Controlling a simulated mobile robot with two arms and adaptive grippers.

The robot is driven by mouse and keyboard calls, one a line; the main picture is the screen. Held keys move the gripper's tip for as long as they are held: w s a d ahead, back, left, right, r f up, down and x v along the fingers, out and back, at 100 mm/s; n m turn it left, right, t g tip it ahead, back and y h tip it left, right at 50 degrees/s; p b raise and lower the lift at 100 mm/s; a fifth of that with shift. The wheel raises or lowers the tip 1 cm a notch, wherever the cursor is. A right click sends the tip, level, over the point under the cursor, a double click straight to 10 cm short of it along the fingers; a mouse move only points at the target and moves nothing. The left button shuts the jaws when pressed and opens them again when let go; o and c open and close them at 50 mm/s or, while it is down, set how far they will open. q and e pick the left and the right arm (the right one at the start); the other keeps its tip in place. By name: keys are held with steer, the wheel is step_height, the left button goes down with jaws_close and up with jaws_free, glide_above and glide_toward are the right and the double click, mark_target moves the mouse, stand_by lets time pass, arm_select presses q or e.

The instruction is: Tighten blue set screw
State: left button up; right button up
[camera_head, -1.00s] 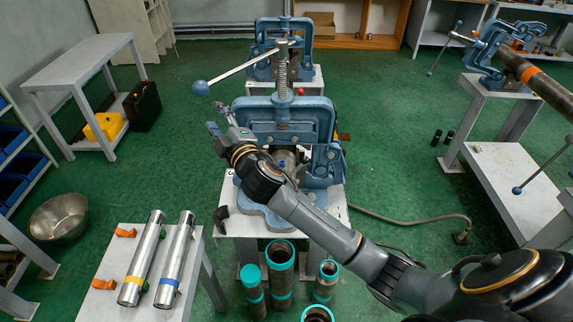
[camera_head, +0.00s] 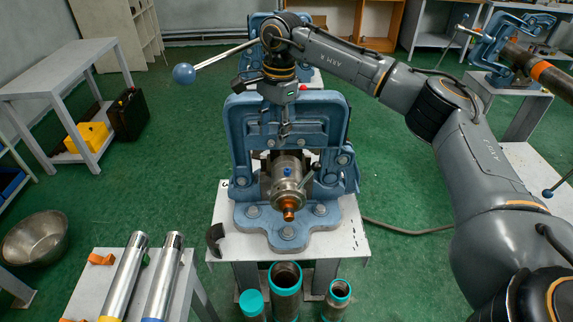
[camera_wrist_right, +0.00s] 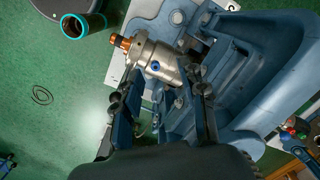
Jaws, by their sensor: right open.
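The blue set screw (camera_head: 287,171) sits on top of a metal cylinder (camera_head: 285,192) with an orange tip, held in the blue pipe vise (camera_head: 242,150). In the right wrist view the screw (camera_wrist_right: 154,67) shows on the silver cylinder (camera_wrist_right: 164,55). My right gripper (camera_head: 285,132) hangs pointing down at the vise's upper frame, above and behind the screw. It is open, and its two fingers (camera_wrist_right: 162,78) show apart in the wrist view, with the screw seen between them. Nothing is visibly held. My left gripper is not in view.
The vise's long handle with a blue ball (camera_head: 184,74) sticks out left. Two silver pipes (camera_head: 125,275) lie on a small table at lower left. Dark pipes with teal rims (camera_head: 285,285) stand in front of the vise stand.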

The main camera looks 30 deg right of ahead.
mark_target(287, 170)
steer(key=shift+h, duration=0.6)
steer(key=d+f+p, duration=0.1)
steer(key=f, duration=0.2)
steer(key=d+f+p, duration=0.1)
steer(key=f, duration=0.3)
steer(key=d+f+p, duration=0.1)
steer(key=f, duration=0.2)
steer(key=shift+s+d+f+p, duration=0.25)
steer(key=shift+s+f+p, duration=0.05)
steer(key=shift+f, duration=0.8)
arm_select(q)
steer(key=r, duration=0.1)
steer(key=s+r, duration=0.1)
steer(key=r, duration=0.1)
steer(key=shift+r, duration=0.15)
arm_select(e)
jaws_close()
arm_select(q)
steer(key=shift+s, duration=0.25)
